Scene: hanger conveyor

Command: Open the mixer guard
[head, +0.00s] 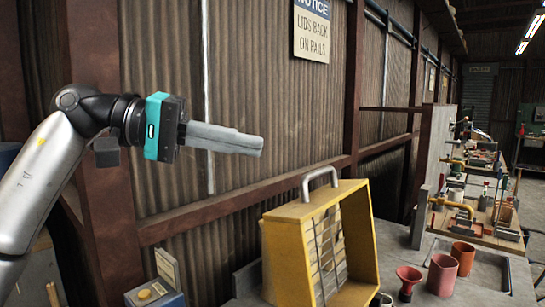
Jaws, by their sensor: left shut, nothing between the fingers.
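A yellow box-like frame (291,257) with dark bars across its opening, which looks like the mixer guard, stands on the grey bench at the lower middle. A light grey arched handle (320,178) sits on its top edge. What lies behind the bars is mostly hidden, and I cannot tell how far the guard is swung. My left gripper (260,146) comes in from the left with its long grey fingers shut and empty. It points right, above and left of the handle in the picture, apart from it. My right gripper is out of view.
A red funnel-shaped cup (408,281) and a reddish pail (441,275) stand on the bench right of the yellow frame. A blue box with a yellow button (153,294) is at the bottom left. A corrugated wall with a notice sign (311,30) runs behind.

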